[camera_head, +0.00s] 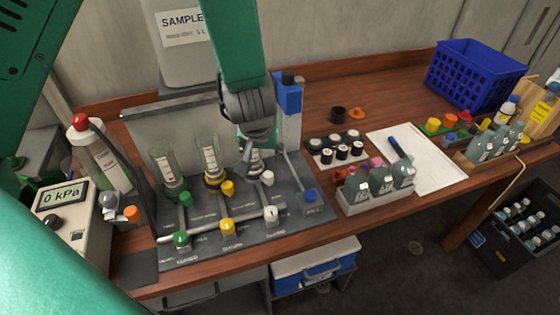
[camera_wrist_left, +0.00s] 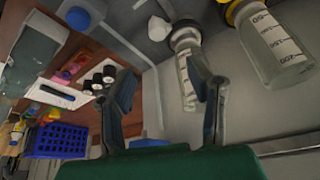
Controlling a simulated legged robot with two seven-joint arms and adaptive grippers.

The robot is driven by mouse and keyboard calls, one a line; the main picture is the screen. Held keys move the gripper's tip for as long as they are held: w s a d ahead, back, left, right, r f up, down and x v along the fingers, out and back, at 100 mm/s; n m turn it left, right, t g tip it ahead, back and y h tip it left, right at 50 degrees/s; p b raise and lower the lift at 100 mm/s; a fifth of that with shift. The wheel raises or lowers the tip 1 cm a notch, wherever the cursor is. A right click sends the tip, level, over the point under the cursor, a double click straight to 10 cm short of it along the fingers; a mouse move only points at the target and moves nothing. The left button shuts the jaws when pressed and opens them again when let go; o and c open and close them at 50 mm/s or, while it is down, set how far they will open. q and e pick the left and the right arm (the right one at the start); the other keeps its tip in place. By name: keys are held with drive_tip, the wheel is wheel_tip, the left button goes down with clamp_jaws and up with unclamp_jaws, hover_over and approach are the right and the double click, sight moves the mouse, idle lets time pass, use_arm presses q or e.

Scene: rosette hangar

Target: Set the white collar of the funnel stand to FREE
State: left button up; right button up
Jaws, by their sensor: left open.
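The dark funnel stand (camera_head: 300,212) on the bench holds three clear graduated funnels, with green, yellow and white fittings. The white-fitted funnel (camera_wrist_left: 187,75) is at the stand's right and mostly hidden behind my left gripper (camera_head: 254,160) in the head view. Its pale collar (camera_wrist_left: 184,36) shows at the funnel's end in the wrist view; its setting cannot be read. A white knob (camera_head: 267,178) is beside it, and another (camera_head: 270,213) is on the front pipe. My left gripper (camera_wrist_left: 166,85) is open, its fingers on either side of the white-fitted funnel, apparently without gripping it. My right gripper is not in view.
The yellow-collared funnel (camera_head: 211,160) stands close left of the gripper. A blue-capped post (camera_head: 288,95) is close right. A pressure box (camera_head: 65,215) is left.

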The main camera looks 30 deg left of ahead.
sight(269, 174)
use_arm(q)
drive_tip(key=x, duration=0.3)
drive_tip(key=d+x, duration=0.1)
drive_tip(key=x, duration=0.5)
drive_tip(key=shift+d+f, duration=0.15)
drive_tip(key=shift+f, duration=0.3)
drive_tip(key=shift+w+a+f, duration=0.15)
drive_tip(key=shift+a+f, duration=0.25)
drive_tip(key=shift+f, duration=0.2)
drive_tip(key=shift+w+a+f, duration=0.15)
drive_tip(key=shift+a+f, duration=0.25)
drive_tip(key=shift+f, duration=0.25)
drive_tip(key=shift+w+a+f, duration=0.1)
drive_tip(key=shift+a+f, duration=0.2)
drive_tip(key=shift+a, duration=0.05)
drive_tip(key=shift+d, duration=0.25)
drive_tip(key=shift+d+r, duration=0.15)
drive_tip(key=shift+d, duration=0.2)
clamp_jaws()
